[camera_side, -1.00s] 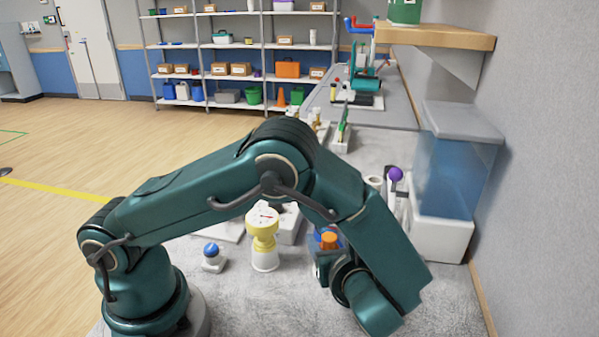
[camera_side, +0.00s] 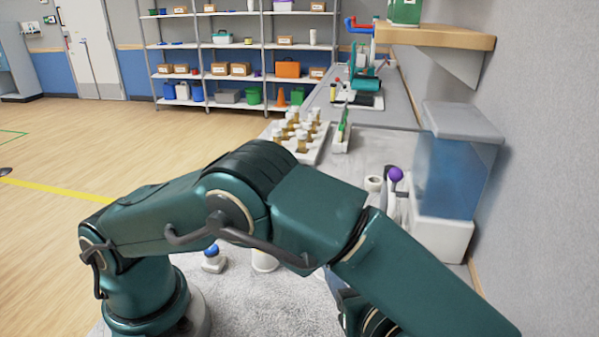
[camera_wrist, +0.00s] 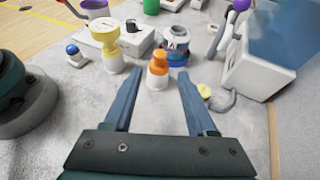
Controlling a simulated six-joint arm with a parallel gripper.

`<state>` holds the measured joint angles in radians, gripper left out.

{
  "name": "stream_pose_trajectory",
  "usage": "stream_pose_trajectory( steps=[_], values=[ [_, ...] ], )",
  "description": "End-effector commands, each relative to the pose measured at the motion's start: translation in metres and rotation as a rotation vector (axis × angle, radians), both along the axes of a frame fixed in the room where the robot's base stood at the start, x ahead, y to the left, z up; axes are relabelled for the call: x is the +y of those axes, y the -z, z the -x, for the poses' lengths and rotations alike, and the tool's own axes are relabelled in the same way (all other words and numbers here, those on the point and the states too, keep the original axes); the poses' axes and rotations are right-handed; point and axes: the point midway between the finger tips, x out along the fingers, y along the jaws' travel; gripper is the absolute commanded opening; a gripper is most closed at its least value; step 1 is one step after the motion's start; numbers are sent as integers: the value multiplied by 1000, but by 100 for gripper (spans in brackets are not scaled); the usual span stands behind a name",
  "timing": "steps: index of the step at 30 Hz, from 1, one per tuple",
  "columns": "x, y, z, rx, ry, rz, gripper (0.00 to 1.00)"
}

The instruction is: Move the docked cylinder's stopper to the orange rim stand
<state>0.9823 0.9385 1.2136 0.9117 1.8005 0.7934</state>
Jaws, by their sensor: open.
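In the wrist view, my gripper (camera_wrist: 158,76) is open, its two fingers pointing forward. A white piece with a stepped orange top (camera_wrist: 158,68) stands just ahead, seen between the fingertips; nothing is visibly gripped. Behind it is a round grey-and-white vessel with a blue band (camera_wrist: 177,44). A yellow-topped gauge-like piece (camera_wrist: 106,36) stands to the left, and a blue-knobbed white piece (camera_wrist: 73,50) farther left. I cannot tell which of these is the docked cylinder or its stopper. In the side view my arm hides the gripper and most of these; the blue-knobbed piece (camera_side: 212,252) shows.
A clear tank with blue contents (camera_side: 447,170) stands at the right by the wall. A purple ball (camera_side: 395,174) stands beside it. Racks of vials (camera_side: 310,152) lie at the back. Grey surface before the orange-topped piece is clear.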

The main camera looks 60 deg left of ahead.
Motion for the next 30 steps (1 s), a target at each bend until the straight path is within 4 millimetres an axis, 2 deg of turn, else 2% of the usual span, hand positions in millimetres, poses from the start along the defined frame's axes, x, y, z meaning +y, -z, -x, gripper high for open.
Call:
stream_pose_trajectory(
  steps=[4, 8, 12, 18, 24, 30],
  values=[
    [7, -7, 0, -14, -49, 68, 57],
    [29, -19, 4, -54, -172, 231, 57],
    [55, -31, 17, -137, -358, 462, 57],
    [78, -44, 44, -310, -642, 783, 57],
    [87, -53, 71, -543, -934, 1087, 57],
    [86, -58, 88, -813, -1210, 1364, 57]
  ],
)
